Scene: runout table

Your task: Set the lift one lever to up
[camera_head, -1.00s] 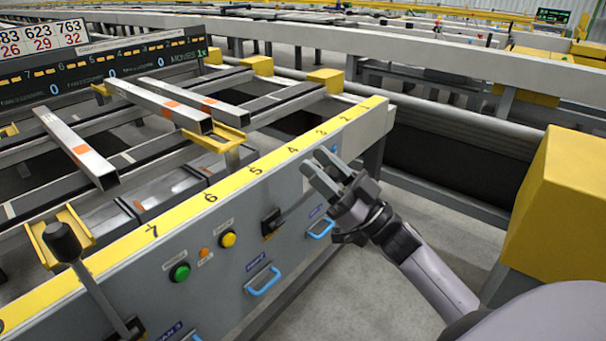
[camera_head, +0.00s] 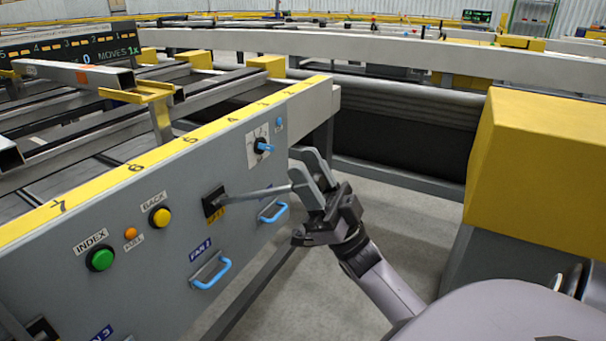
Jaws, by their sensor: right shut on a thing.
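A grey lever (camera_head: 256,194) sticks out of a black slotted plate (camera_head: 213,202) on the front panel of the table. Its shaft runs almost level in the picture, to the right and slightly up. A small yellow label under the plate is too small to read. My right gripper (camera_head: 306,182) is shut on the outer end of this lever, and its fingers hide that end. My left gripper is not in view.
On the grey panel (camera_head: 150,262) are a green button (camera_head: 100,259), a yellow button (camera_head: 160,217), blue drawer handles (camera_head: 213,273) and a blue-tipped rotary knob (camera_head: 264,147). A yellow block (camera_head: 540,165) stands at right. Floor between is clear.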

